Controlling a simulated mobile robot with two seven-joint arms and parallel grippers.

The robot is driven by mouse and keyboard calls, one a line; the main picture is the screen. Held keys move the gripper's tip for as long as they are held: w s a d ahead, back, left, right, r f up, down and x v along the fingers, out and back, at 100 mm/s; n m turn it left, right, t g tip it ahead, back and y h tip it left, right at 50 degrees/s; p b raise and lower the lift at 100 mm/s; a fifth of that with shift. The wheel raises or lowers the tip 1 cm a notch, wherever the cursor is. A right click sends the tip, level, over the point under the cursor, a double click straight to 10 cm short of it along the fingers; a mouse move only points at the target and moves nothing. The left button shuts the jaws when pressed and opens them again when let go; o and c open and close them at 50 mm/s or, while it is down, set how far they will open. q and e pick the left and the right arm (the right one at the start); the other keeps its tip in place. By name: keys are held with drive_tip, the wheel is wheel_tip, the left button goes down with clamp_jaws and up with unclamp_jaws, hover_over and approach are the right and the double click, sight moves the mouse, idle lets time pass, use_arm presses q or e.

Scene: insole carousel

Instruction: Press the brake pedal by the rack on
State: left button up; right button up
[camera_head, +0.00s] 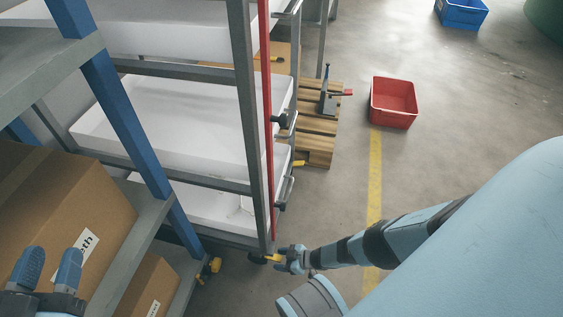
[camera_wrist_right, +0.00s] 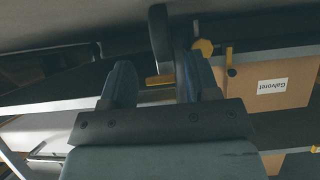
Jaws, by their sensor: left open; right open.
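The grey-framed rack (camera_head: 245,110) with white trays stands left of centre in the head view. At its near lower corner is a dark castor (camera_head: 258,259) with a small yellow brake pedal (camera_head: 275,257). My right gripper (camera_head: 284,259) is open, low by the floor, with its fingertips at this pedal. In the right wrist view the yellow pedal (camera_wrist_right: 160,80) shows between the spread fingers of my right gripper (camera_wrist_right: 160,85), below a dark wheel (camera_wrist_right: 160,38). Whether the fingers touch it I cannot tell. My left gripper (camera_head: 50,268) is open and empty, in front of a cardboard box.
A blue-posted shelf (camera_head: 120,120) with cardboard boxes (camera_head: 65,200) stands close on the left. Another yellow-marked castor (camera_head: 211,268) is near its foot. A wooden pallet (camera_head: 317,145) and red crate (camera_head: 394,103) lie beyond the rack. The floor to the right is mostly clear.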

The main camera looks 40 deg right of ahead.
drive_tip(key=shift+s+d+r+p, duration=0.25)
drive_tip(key=shift+r+p, duration=0.05)
use_arm(q)
drive_tip(key=s+n+p, duration=0.1)
drive_tip(key=p, duration=0.1)
drive_tip(key=s+d+n+g+p, duration=0.1)
drive_tip(key=n+p, duration=0.1)
drive_tip(key=s+d+r+n+p, duration=0.1)
drive_tip(key=p, duration=0.2)
drive_tip(key=shift+y, duration=0.4)
use_arm(e)
drive_tip(key=v, duration=1.2)
drive_tip(key=shift+s+d+r, duration=0.15)
drive_tip(key=shift+s+d, duration=0.1)
drive_tip(key=shift+s, duration=0.05)
use_arm(q)
drive_tip(key=shift+a, duration=0.1)
